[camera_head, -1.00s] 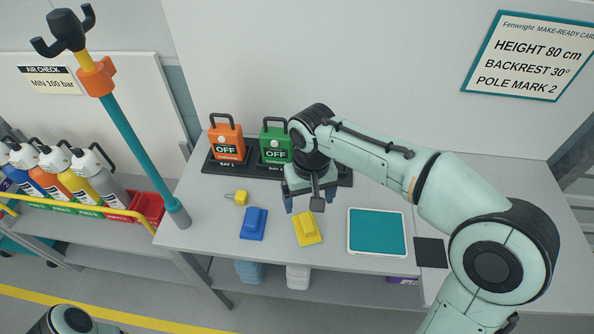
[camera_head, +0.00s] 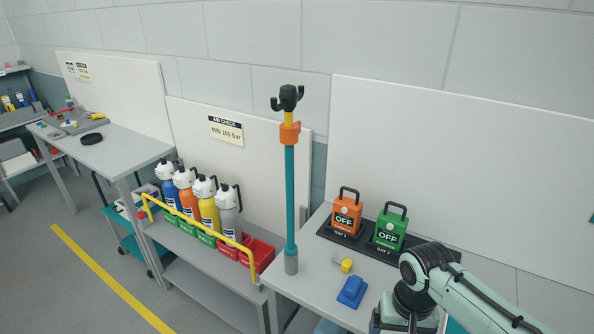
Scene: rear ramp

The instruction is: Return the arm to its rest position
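My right arm comes in from the lower right over the bench, with its wrist just in front of the dark block rack. My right gripper (camera_head: 405,322) is at the bottom edge of the head view, cut off by the frame, so its fingers are mostly hidden. I cannot tell whether it is open or shut. The green OFF block (camera_head: 390,229) and the orange OFF block (camera_head: 346,213) stand in the rack behind it. A blue block (camera_head: 352,291) lies on the bench to its left. My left gripper is not in view.
A teal pole (camera_head: 290,200) with a black hook stands at the bench's left corner. Several bottles (camera_head: 208,205) stand behind a yellow rail (camera_head: 190,228), beside red bins (camera_head: 258,254). A small yellow piece (camera_head: 346,265) lies on the bench (camera_head: 318,285). Open floor (camera_head: 60,290) is at left.

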